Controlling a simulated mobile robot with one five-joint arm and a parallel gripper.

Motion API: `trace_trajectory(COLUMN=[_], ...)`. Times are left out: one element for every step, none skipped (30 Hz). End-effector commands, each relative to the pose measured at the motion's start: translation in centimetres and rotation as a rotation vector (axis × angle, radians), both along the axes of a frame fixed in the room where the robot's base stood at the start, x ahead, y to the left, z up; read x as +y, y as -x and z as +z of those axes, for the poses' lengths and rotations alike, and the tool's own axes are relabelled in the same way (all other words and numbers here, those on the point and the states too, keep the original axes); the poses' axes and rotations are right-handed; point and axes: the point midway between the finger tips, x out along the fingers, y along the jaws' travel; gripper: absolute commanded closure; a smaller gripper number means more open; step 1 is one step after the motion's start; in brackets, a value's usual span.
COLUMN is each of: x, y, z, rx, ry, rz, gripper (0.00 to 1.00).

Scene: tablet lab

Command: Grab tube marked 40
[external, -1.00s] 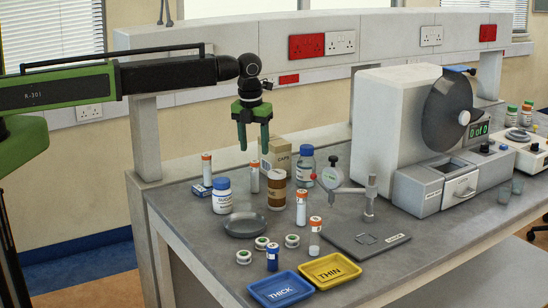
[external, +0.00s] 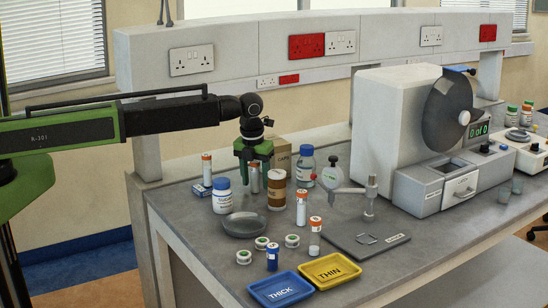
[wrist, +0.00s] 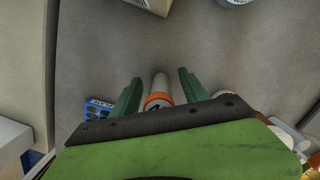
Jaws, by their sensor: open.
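My gripper (external: 254,183) is open and low over the back left of the bench. Its green fingers stand on either side of an orange-capped white tube (external: 254,172). In the wrist view the tube (wrist: 160,84) shows between the two fingers (wrist: 160,76), with a gap on each side. Other orange-capped tubes stand at the back left (external: 207,172), in the middle (external: 301,208) and further front (external: 315,238). A blue-capped tube (external: 272,259) stands near the trays. I cannot read a number 40 on any tube.
A white bottle (external: 222,198), a brown jar (external: 276,192) and a blue-capped bottle (external: 306,170) stand close around the gripper. A carton (external: 283,150) is behind. A dark dish (external: 242,226), blue tray (external: 280,291) and yellow tray (external: 329,271) lie in front.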

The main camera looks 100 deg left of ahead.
Motion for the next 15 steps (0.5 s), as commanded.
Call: trace_trajectory(x=[0.0, 0.0, 0.0, 0.0, 0.0, 0.0, 0.0, 0.0, 0.0, 0.0, 0.0, 0.0, 0.0, 0.0, 0.0], y=[0.01, 0.01, 0.01, 0.01, 0.01, 0.01, 0.01, 0.01, 0.01, 0.01, 0.01, 0.01, 0.01, 0.01, 0.01], z=[0.19, 0.2, 0.21, 0.21, 0.21, 0.21, 0.21, 0.21, 0.21, 0.21, 0.21, 0.21, 0.21, 0.21, 0.21], rx=[0.0, 0.0, 0.0, 0.0, 0.0, 0.0, 0.0, 0.0, 0.0, 0.0, 0.0, 0.0, 0.0, 0.0, 0.0], ry=[0.0, 0.0, 0.0, 0.0, 0.0, 0.0, 0.0, 0.0, 0.0, 0.0, 0.0, 0.0, 0.0, 0.0, 0.0], rz=[0.0, 0.0, 0.0, 0.0, 0.0, 0.0, 0.0, 0.0, 0.0, 0.0, 0.0, 0.0, 0.0, 0.0, 0.0], gripper=[0.48, 0.48, 0.49, 0.53, 0.57, 0.62, 0.66, 0.7, 0.75, 0.79, 0.83, 0.88, 0.92, 0.96, 1.0])
